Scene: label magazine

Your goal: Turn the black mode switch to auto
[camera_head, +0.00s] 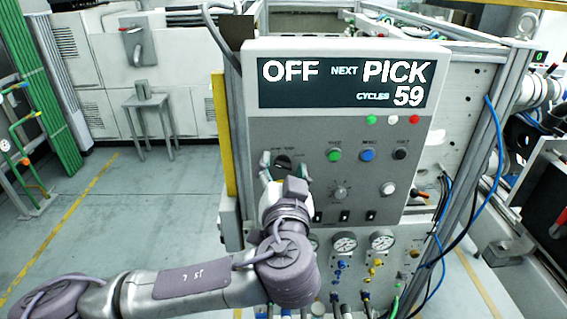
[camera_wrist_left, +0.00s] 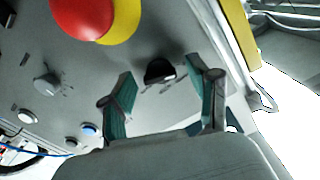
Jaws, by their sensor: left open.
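The black mode switch (camera_head: 283,160) is a dark round knob at the upper left of the grey control panel (camera_head: 365,222), partly framed by my fingers. It also shows in the left wrist view (camera_wrist_left: 158,71), between the two green-padded fingers. My left gripper (camera_head: 284,170) is open in front of the panel, one finger on each side of the switch; in the left wrist view (camera_wrist_left: 160,75) gaps show on both sides of it. The exact distance to the panel is hard to tell. The display (camera_head: 341,82) reads OFF, NEXT PICK, CYCLES 59. My right gripper is not in view.
A green button (camera_head: 334,154), a blue button (camera_head: 367,154) and a grey knob (camera_head: 340,192) sit right of the switch. A red button (camera_wrist_left: 82,14) on a yellow base is close by in the wrist view. Gauges (camera_head: 344,242) and hoses lie below. Open floor (camera_head: 120,215) lies left.

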